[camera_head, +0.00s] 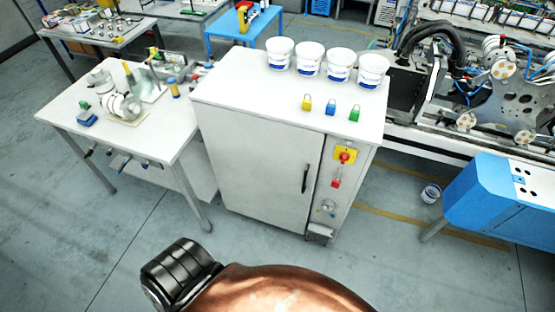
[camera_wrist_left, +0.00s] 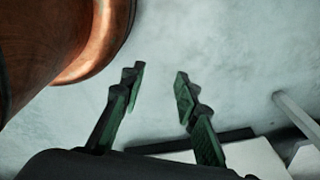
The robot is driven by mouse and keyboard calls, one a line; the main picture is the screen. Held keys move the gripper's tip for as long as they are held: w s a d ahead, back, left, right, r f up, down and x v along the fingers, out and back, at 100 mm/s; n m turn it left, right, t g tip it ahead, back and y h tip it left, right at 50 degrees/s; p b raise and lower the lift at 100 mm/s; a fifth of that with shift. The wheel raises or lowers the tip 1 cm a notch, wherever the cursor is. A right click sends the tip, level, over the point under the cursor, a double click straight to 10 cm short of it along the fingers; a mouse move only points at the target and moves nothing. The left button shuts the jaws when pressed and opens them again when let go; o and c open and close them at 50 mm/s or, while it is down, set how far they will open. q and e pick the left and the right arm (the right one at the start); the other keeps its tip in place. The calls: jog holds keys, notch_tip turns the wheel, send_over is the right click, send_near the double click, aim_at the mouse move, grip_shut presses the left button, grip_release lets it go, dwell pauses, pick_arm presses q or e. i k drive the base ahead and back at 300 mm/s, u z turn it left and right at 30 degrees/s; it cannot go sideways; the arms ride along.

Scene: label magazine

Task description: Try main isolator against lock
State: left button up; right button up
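The main isolator, a red knob on a yellow plate (camera_head: 345,155), is on the upper right of the cabinet front (camera_head: 262,165) in the head view. A small red lock-like piece (camera_head: 336,182) hangs just below it; whether it passes through the isolator is too small to tell. Yellow (camera_head: 306,103), blue (camera_head: 330,107) and green (camera_head: 354,112) padlocks stand apart on the cabinet top. My left gripper (camera_wrist_left: 158,82) shows in the left wrist view with fingers apart and nothing between them, above grey floor. Neither gripper shows in the head view; my right gripper is out of sight.
Several white tubs (camera_head: 310,60) stand along the back of the cabinet top. A cluttered white table (camera_head: 65,110) is on the left. Floor before the cabinet is clear.

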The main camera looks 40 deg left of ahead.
aim_at(345, 157)
jog(key=u, duration=1.5)
jog(key=k, duration=0.8)
jog(key=z, duration=0.3)
